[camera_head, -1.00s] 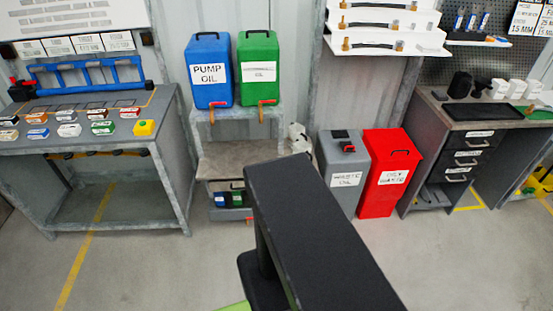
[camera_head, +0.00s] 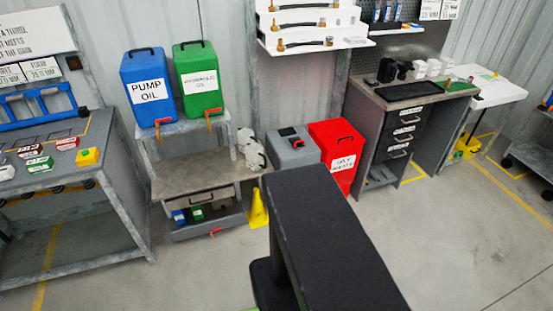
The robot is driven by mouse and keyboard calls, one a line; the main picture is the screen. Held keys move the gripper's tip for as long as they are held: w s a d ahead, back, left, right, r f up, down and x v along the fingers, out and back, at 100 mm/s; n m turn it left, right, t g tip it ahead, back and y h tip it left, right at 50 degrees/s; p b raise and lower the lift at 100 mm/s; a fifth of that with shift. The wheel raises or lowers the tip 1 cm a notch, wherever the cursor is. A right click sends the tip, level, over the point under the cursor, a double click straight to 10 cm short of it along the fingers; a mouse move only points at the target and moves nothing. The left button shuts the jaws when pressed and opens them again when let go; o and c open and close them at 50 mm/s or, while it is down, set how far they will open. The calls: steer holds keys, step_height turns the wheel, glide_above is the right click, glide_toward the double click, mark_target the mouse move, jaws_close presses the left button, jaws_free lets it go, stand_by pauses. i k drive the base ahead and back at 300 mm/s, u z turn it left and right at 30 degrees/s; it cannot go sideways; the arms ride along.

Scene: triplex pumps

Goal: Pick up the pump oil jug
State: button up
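A big blue container (camera_head: 149,86) labelled "PUMP OIL" stands on the upper shelf of a metal stand, with a tap at its lower front. A small blue jug (camera_head: 179,217) sits on the low shelf of the same stand, beside a small green jug (camera_head: 197,214). Its label is too small to read. My black arm link fills the lower middle of the view, right of the stand. My gripper is not in view.
A green container (camera_head: 198,80) stands beside the blue one. A yellow cone-shaped object (camera_head: 258,208), a grey waste bin (camera_head: 291,148) and a red bin (camera_head: 338,155) are right of the stand (camera_head: 195,175). A workbench (camera_head: 75,190) stands at the left. Front floor is clear.

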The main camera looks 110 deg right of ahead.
mark_target(254, 151)
steer(key=z, duration=0.65)
steer(key=k, duration=0.15)
steer(key=z, duration=2.45)
steer(key=i, duration=1)
steer(key=z, duration=0.25)
